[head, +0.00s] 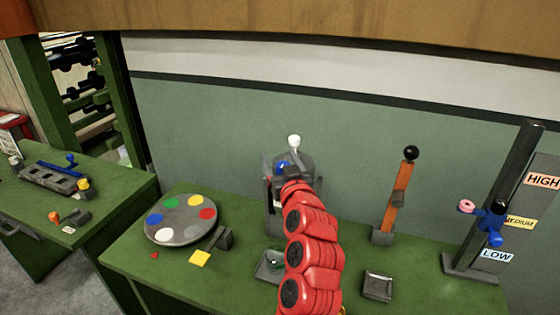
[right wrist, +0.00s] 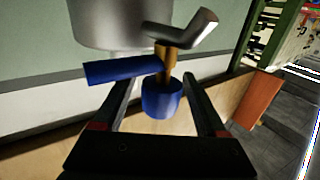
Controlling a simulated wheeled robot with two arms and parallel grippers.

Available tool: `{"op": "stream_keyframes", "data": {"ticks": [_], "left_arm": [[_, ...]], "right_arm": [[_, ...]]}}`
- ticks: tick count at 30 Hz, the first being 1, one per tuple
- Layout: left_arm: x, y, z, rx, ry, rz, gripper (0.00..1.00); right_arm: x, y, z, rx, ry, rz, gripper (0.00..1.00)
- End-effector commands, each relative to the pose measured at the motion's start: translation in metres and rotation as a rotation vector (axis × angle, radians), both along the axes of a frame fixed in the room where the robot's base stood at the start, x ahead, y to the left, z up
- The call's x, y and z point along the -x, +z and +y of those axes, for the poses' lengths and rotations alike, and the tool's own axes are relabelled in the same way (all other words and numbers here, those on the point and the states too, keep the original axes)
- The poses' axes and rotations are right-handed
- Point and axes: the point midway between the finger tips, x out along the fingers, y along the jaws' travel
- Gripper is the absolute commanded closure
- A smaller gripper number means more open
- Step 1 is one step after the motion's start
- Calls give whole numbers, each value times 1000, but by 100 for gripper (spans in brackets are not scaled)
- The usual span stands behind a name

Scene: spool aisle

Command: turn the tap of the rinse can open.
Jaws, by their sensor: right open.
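The rinse can (head: 295,162) is a grey can with a white knob on top, standing at the back of the green bench in the head view and mostly hidden by my red right arm. Its wall (right wrist: 112,22) fills the upper left of the right wrist view. The tap has a brass stem (right wrist: 168,66), a blue bar handle (right wrist: 124,71) sticking out to the left, a blue round end (right wrist: 161,100) and a grey angled piece. My right gripper (right wrist: 160,80) is open, its two dark fingers on either side of the blue end; contact cannot be told. My left gripper is out of view.
A round board (head: 180,232) with coloured discs is left of the arm. An orange lever (head: 395,205) with a black ball and a HIGH/MEDIUM/LOW post (head: 500,200) stand right. A small grey tray (head: 377,285) lies in front. A second green bench (head: 105,205) is far left.

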Motion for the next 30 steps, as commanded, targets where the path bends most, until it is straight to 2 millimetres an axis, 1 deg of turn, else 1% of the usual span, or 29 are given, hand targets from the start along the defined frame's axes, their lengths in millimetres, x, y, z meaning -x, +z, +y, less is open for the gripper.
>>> {"op": "stream_keyframes", "data": {"ticks": [1,2,3,8,12,14,19,22,26,30], "left_arm": [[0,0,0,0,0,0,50],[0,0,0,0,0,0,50],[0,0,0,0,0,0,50],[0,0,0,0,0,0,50],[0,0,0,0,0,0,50],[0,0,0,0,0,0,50],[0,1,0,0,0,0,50],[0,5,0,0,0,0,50],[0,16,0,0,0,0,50],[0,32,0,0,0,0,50]], "right_arm": [[0,0,0,0,0,0,26],[0,0,0,0,0,0,29],[0,0,0,0,0,0,37],[0,0,0,1,0,0,65],[0,0,0,1,0,0,91],[0,0,0,1,0,0,100],[0,0,0,1,-2,0,100],[0,1,0,3,-14,1,100],[0,5,0,4,-53,-2,100],[0,5,-1,6,-128,-1,100]]}}
